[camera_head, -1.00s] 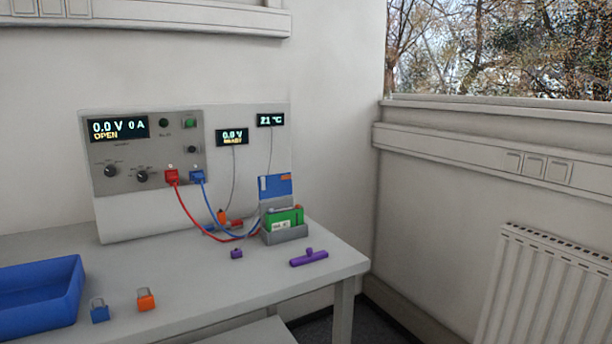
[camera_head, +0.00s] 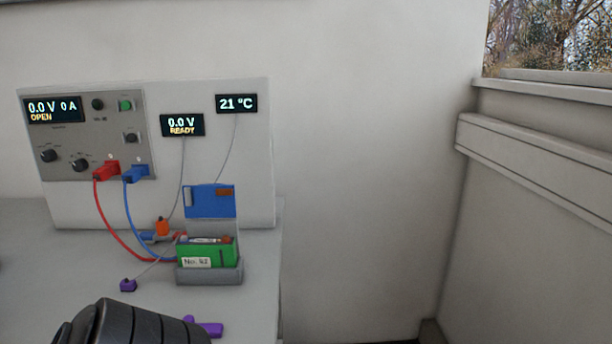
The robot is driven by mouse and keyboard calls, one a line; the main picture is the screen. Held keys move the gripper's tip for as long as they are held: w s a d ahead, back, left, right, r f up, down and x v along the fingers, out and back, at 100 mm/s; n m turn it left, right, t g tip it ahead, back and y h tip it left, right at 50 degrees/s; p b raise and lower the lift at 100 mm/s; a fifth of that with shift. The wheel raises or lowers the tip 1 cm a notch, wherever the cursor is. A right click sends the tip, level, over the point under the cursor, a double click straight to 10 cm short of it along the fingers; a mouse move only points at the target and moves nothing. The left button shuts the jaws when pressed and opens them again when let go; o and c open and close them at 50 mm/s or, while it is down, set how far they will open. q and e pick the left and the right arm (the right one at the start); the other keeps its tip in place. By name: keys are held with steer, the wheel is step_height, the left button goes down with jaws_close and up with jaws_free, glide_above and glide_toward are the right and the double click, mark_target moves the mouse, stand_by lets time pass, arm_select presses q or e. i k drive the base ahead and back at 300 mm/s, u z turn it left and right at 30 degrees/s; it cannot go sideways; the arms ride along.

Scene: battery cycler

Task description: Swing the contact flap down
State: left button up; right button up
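The contact flap (camera_head: 209,202) is a blue panel with a grey piece and an orange-brown piece on its face. It stands upright at the back of the grey battery holder (camera_head: 212,275). A green battery (camera_head: 203,254) with a white label sits in the holder. Red and blue leads run from the cycler panel toward the holder. A dark ribbed part of my own arm shows at the bottom left. Neither gripper's fingers are in view.
The cycler panel (camera_head: 255,150) stands behind, with displays reading 0.0 V, OPEN and READY. A small purple block (camera_head: 128,285) lies left of the holder. A purple bar (camera_head: 209,327) in front is partly hidden by my arm. The table's right edge is close to the holder.

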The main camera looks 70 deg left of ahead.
mark_target(217, 201)
steer(key=i, duration=0.4)
steer(key=u, duration=3.3)
